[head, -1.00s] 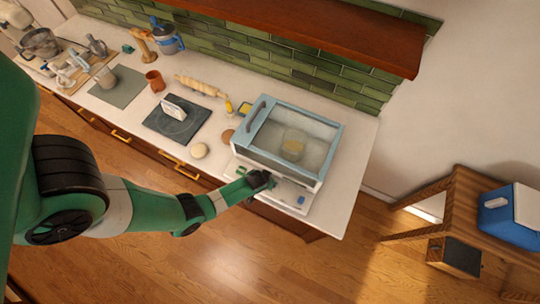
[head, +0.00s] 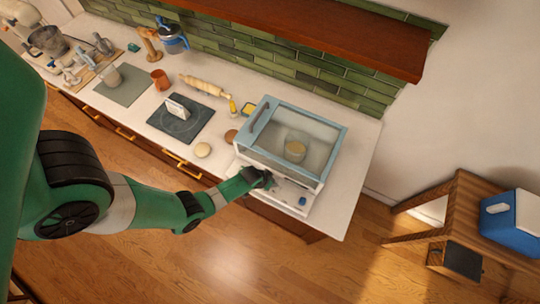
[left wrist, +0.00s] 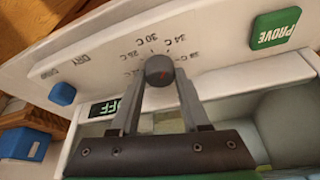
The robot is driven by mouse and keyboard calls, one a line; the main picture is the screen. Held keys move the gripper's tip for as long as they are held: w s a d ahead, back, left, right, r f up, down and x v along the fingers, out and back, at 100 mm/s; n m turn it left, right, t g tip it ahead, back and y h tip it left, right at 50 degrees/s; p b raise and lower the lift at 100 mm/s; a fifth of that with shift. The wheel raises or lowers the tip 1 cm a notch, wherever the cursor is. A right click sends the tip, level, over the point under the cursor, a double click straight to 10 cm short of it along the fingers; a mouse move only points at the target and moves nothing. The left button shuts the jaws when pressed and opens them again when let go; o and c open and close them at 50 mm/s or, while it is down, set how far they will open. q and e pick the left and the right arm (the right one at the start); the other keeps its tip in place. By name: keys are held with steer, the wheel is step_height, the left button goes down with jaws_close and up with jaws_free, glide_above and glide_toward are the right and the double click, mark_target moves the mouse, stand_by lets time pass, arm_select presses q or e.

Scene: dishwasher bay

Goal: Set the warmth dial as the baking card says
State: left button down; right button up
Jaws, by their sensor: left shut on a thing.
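The warmth dial (left wrist: 159,70) is a round dark grey knob with a small red mark, on the pale front panel of the proving box (head: 287,172). Printed marks such as 26 C, 30 C and 34 C curve around it. My left gripper (head: 268,178) is at the panel. In the left wrist view its fingers (left wrist: 158,90) are shut on the dial from either side. A small white upright card (head: 178,106), likely the baking card, stands on a dark mat; its writing is too small to read. My right gripper is not in view.
The panel also has a green PROVE button (left wrist: 276,28), a blue knob (left wrist: 62,93) and a dark OFF display (left wrist: 104,108). A bowl (head: 295,148) shows through the box's clear lid.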

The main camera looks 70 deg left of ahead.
arm_select(q)
steer(key=shift+m, duration=0.7)
steer(key=shift+c, duration=1.9)
jaws_free()
steer(key=shift+r, duration=0.1)
steer(key=shift+s+r, duration=0.1)
steer(key=shift+r, duration=0.2)
steer(key=p+v, duration=0.1)
steer(key=v, duration=0.3)
steer(key=shift+s+r+p, duration=0.1)
steer(key=shift+p, duration=0.2)
steer(key=s+d+b, duration=0.1)
steer(key=s+d, duration=0.3)
steer(key=s, duration=0.7)
steer(key=shift+d, duration=0.35)
